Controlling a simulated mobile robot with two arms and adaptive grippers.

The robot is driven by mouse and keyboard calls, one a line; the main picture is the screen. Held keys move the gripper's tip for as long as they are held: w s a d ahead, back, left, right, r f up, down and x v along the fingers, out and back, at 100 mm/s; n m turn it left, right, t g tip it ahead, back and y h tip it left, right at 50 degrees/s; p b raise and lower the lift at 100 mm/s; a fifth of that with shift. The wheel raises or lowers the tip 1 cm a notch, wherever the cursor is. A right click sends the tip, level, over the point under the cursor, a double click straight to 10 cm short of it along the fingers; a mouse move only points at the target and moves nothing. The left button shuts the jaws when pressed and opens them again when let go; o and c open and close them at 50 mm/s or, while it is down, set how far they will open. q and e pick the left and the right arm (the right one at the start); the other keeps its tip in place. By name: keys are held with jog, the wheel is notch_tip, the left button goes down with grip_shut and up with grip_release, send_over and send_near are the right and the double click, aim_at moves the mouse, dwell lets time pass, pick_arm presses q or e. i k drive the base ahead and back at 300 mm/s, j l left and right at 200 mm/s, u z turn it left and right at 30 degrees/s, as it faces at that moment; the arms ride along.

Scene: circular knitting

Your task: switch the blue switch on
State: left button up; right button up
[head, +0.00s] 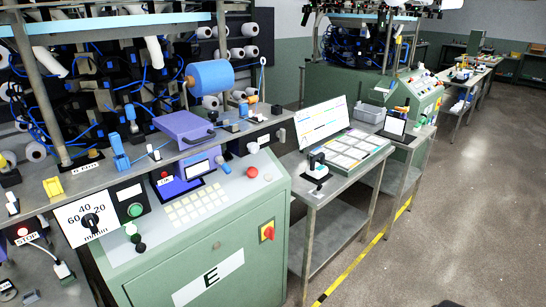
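A blue upright lever-shaped piece (120,152) stands on the grey metal rail (85,180) above the green machine cabinet. It looks like a switch, but I cannot tell its on or off position. A smaller blue upright piece (131,118) stands behind it. I cannot tell for certain which blue piece is the blue switch. Neither of my grippers is in view, and nothing of mine touches these pieces.
The green cabinet (225,260) carries a keypad (195,203), red and green buttons and a red-yellow rotary switch (267,231). A dial (90,221) sits at left. A side table (325,190) holds a screen (322,124). The floor at right is clear.

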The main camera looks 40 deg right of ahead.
aim_at(220, 159)
jog(key=l+z, duration=0.1)
jog(key=z, duration=0.8)
